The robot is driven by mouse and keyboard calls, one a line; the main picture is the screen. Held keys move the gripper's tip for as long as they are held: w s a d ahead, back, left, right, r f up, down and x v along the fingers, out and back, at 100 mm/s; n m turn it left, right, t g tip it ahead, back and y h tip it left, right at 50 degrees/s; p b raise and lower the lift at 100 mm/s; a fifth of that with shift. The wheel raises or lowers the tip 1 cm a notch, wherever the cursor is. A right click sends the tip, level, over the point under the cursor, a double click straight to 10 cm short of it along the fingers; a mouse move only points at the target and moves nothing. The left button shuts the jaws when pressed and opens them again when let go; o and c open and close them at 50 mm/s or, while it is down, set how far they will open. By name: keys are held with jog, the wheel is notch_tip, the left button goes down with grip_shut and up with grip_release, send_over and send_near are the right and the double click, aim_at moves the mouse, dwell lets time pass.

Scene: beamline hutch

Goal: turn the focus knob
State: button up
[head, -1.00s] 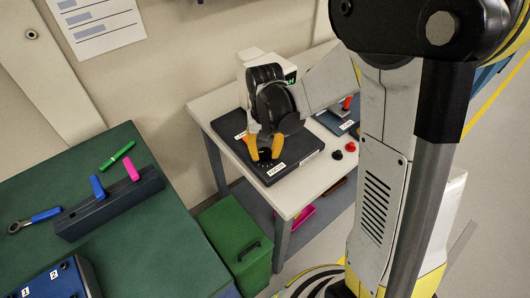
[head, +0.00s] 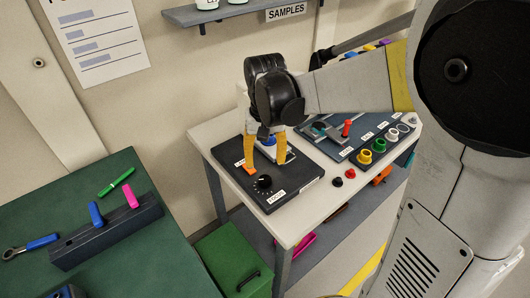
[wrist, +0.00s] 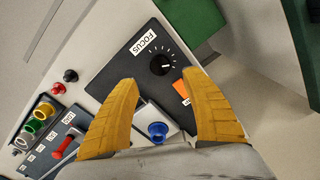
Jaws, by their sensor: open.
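The focus knob (head: 264,182) is a round black knob with a white mark, set in a dial of white ticks on a dark panel (head: 300,182). In the wrist view the knob (wrist: 162,65) sits beside the FOCUS label (wrist: 144,41), beyond my fingertips. My gripper (head: 266,163) has yellow fingers, spread apart with nothing between them. It is above the panel, behind the knob in the head view and apart from it. In the wrist view my gripper (wrist: 164,84) shows both fingertips on the near side of the knob.
An orange piece (wrist: 181,92) and a blue knob (wrist: 158,131) are on the same panel, close to my fingers. A second panel (head: 340,128) with a red lever and coloured rings stands to the right. Red and black caps (head: 343,178) lie between the panels.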

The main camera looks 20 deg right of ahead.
jog(key=shift+r, duration=1.4)
jog(key=s+r+n+t, duration=0.1)
jog(key=s+r+t, duration=0.1)
jog(key=s, duration=0.4)
jog(key=s+r+n+t, duration=0.1)
jog(key=s+r+t, duration=0.1)
jog(key=s+t, duration=0.3)
jog(key=shift+s, duration=0.85)
